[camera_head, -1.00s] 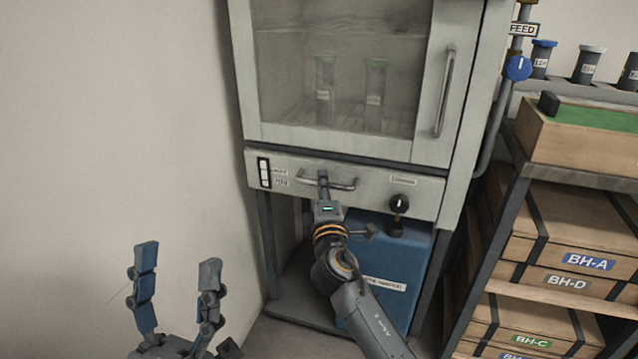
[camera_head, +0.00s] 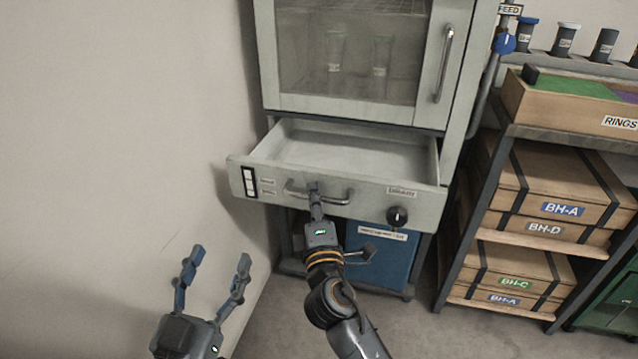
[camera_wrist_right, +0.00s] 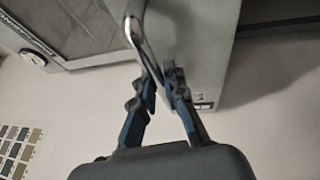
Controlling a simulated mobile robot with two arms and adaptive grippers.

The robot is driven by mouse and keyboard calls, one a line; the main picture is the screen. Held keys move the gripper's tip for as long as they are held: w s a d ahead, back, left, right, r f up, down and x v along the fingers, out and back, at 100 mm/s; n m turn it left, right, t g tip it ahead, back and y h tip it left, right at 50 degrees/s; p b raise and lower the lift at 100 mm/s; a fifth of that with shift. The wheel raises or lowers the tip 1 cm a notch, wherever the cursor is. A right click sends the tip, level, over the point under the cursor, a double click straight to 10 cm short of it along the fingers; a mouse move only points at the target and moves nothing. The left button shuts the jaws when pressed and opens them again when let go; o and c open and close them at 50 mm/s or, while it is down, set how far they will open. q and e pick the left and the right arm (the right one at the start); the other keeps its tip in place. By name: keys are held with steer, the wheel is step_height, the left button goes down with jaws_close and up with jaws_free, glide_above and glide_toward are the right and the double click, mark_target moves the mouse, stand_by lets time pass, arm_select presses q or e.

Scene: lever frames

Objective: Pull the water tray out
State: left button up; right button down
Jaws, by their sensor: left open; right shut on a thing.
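The water tray (camera_head: 300,178) is a pale grey drawer under the glass-doored cabinet. It stands well out from the cabinet, and its inside (camera_head: 350,150) shows as an open, shallow basin. My right gripper (camera_head: 314,188) is shut on the bar handle (camera_head: 335,199) on the tray's front. In the right wrist view the handle (camera_wrist_right: 140,45) runs between the fingers of my right gripper (camera_wrist_right: 163,88). A black knob (camera_head: 397,216) sits on the tray front under a "DRAIN" label. My left gripper (camera_head: 218,268) is open and empty, low and left of the tray.
The cabinet (camera_head: 457,75) stands above the tray with its glass door closed. A blue container (camera_head: 383,262) is under the tray. A shelf (camera_head: 490,170) with wooden boxes (camera_head: 575,178) stands close on the right. The wall is on the left.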

steer(key=shift+s+a, duration=0.2)
steer(key=shift+s, duration=0.25)
steer(key=c, duration=1.4)
jaws_free()
steer(key=v, duration=1.2)
